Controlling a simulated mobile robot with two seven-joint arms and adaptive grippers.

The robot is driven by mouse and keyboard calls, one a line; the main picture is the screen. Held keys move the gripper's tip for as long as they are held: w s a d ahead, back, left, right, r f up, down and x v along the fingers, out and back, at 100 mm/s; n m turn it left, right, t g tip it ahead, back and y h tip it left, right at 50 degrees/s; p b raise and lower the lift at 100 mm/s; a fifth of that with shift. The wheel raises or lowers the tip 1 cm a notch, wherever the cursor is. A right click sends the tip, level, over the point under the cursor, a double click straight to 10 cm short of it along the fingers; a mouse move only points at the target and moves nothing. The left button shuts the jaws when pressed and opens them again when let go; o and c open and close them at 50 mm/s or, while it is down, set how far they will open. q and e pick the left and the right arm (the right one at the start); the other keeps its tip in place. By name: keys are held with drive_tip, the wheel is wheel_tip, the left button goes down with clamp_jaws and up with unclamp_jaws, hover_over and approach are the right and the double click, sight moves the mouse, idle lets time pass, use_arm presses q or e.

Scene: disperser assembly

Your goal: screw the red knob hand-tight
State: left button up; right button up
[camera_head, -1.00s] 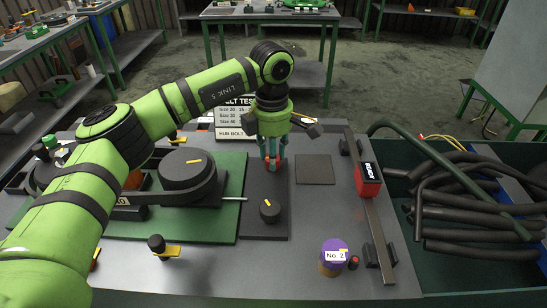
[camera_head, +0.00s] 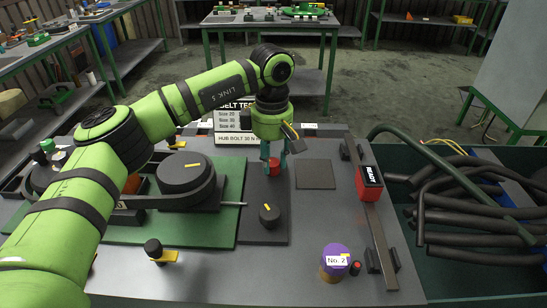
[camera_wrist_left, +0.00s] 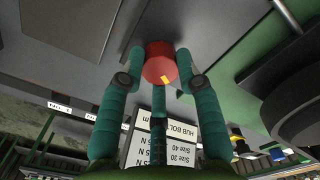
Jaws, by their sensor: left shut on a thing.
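The red knob (camera_head: 274,167) stands on the dark plate (camera_head: 264,226) on the table, at the plate's far end. My left gripper (camera_head: 273,161) points down from above and is shut on the knob. The knob's lower part and thread are hidden. My right gripper is in neither view.
A black knob (camera_head: 269,215) with a yellow mark stands nearer on the plate. A large black pulley (camera_head: 186,172) is to the left. A purple-topped "No. 2" container (camera_head: 335,259) and a red "READY" box (camera_head: 369,184) are to the right.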

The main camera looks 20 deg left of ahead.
use_arm(q)
drive_tip(key=shift+a, duration=0.3)
drive_tip(key=o, duration=1.1)
drive_tip(key=shift+o, duration=0.2)
drive_tip(key=shift+a, duration=0.2)
drive_tip(key=shift+d, duration=0.1)
drive_tip(key=shift+w+d+r, duration=0.1)
drive_tip(key=shift+r, duration=0.4)
wheel_tip(320, 180, up, 11)
drive_tip(key=shift+a, duration=0.2)
